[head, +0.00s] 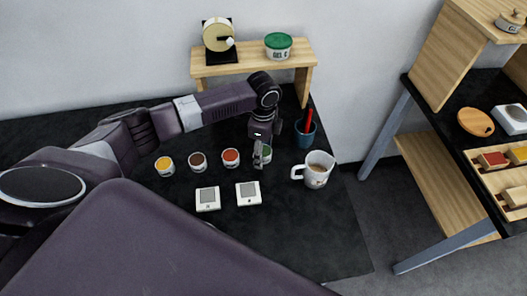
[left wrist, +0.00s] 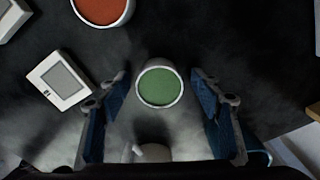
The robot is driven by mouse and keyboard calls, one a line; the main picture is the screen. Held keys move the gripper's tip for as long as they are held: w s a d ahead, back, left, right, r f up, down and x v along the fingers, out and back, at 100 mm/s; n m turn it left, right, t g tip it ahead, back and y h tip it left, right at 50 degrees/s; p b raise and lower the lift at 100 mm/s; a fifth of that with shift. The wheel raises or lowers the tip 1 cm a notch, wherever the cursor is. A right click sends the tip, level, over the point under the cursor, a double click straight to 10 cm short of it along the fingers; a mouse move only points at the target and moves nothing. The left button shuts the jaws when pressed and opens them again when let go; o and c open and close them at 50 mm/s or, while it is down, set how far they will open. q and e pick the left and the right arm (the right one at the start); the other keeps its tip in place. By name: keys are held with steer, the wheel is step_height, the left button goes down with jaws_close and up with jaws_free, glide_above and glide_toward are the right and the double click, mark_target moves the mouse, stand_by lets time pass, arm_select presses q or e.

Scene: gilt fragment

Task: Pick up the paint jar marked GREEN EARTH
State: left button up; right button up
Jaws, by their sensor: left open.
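A small round jar of green paint (head: 266,154) stands on the dark table at the right end of a row of jars. My left gripper (head: 260,156) is over it and hides part of it in the head view. In the left wrist view the green jar (left wrist: 160,84) is seen from above, just ahead of and between the open fingers of my left gripper (left wrist: 160,105), with a gap on both sides. No marking on this jar can be read. My right gripper is not in view.
Jars of red (head: 231,158), brown (head: 198,162) and yellow (head: 165,166) stand to the left. Two white devices (head: 248,193) lie in front. A white mug (head: 316,170) and a blue cup (head: 305,134) stand to the right. A wooden shelf (head: 250,64) stands behind.

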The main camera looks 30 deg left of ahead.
arm_select(q)
steer(key=c, duration=1.3)
steer(key=shift+r, duration=0.1)
steer(key=shift+c, duration=0.2)
